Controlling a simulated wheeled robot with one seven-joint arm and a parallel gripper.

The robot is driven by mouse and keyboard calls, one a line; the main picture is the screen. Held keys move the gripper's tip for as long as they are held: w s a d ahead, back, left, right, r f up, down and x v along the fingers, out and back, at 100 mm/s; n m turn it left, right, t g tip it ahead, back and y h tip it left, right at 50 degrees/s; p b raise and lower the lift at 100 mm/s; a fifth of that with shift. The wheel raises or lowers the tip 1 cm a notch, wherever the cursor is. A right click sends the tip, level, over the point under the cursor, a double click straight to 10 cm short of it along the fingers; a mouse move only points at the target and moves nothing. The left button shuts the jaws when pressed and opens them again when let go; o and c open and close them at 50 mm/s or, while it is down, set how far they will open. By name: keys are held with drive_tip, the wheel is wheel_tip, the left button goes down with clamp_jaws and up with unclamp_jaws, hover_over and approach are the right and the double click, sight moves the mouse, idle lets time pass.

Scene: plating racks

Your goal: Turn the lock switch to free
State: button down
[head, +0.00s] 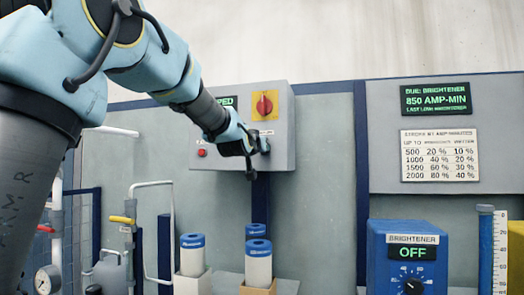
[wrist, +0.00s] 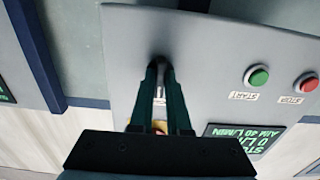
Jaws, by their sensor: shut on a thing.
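The lock switch is a small dark knob (wrist: 158,61) low on the grey control box (head: 282,152). In the wrist view my gripper (wrist: 160,68) has its two dark fingers closed around the knob. In the head view my gripper (head: 257,146) is at the lower right of the box front and mostly hides the switch. A small label shows between the fingers in the wrist view, but I cannot read it. The direction the knob points cannot be told.
A red rotary switch on a yellow plate (head: 265,104) sits just above. In the wrist view are a green START button (wrist: 258,77), a red STOP button (wrist: 306,83) and a display (wrist: 245,140). Blue-topped white cylinders (head: 258,262) stand below; a blue brightener box (head: 407,258) is at right.

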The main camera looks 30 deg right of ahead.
drive_tip(key=shift+f, duration=0.1)
drive_tip(key=c, duration=0.9)
unclamp_jaws()
drive_tip(key=b+v, duration=0.2)
drive_tip(key=v, duration=0.8)
drive_tip(key=shift+s+a+b, duration=0.3)
drive_tip(key=shift+b, duration=0.1)
